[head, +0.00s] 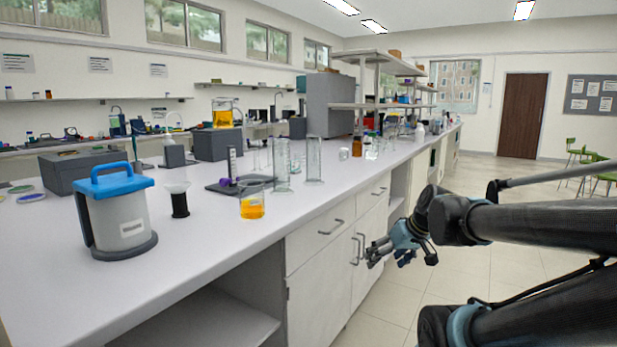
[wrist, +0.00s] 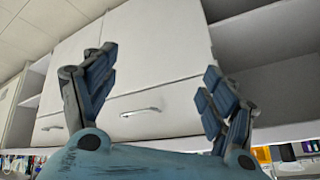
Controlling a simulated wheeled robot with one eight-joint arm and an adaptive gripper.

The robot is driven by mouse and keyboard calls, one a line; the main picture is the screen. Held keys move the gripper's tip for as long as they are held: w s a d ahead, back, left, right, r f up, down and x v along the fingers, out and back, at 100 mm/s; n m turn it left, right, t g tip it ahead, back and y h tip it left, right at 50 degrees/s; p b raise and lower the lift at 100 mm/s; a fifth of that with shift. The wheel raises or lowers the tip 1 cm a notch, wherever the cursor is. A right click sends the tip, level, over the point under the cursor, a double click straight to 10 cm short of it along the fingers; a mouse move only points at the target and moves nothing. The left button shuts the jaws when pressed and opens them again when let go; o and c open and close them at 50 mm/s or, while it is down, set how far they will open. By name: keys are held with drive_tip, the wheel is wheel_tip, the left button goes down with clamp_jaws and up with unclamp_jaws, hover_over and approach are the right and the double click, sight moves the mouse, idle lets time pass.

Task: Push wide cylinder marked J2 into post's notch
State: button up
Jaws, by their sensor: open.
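A wide pale grey cylinder (head: 119,220) with a blue handled top (head: 112,181) stands on a dark round base at the near left of the bench in the head view. Its small label is too small to read, so I cannot confirm J2. A dark upright strip (head: 83,221) runs along its left side; I cannot tell whether this is the post, and no notch shows. My gripper (head: 384,257) is open and empty beside the cabinet fronts, below the bench top and far right of the cylinder. Its spread fingers also show in the wrist view (wrist: 159,78).
A funnel-topped black piece (head: 179,203), a beaker of orange liquid (head: 252,206) and glass cylinders (head: 283,167) stand right of the cylinder. A grey box (head: 82,171) is behind it. The front bench strip is clear. Drawer handles (head: 331,227) face my gripper.

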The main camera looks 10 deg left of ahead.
drive_tip(key=w+a+r+n+t+y, duration=0.2)
drive_tip(key=w+a+r+n+y, duration=0.15)
drive_tip(key=w+a+r, duration=0.45)
drive_tip(key=w+a+r+n+t+y, duration=0.15)
drive_tip(key=w+a+r+y, duration=0.35)
drive_tip(key=a, duration=0.6)
drive_tip(key=t, duration=0.3)
approach(280, 165)
drive_tip(key=d+f, duration=0.2)
drive_tip(key=d, duration=0.2)
drive_tip(key=shift+y, duration=0.25)
drive_tip(key=x, duration=1.6)
drive_tip(key=shift+w+a+r, duration=0.1)
drive_tip(key=shift+w+r, duration=0.05)
drive_tip(key=shift+r, duration=0.25)
drive_tip(key=c, duration=1.4)
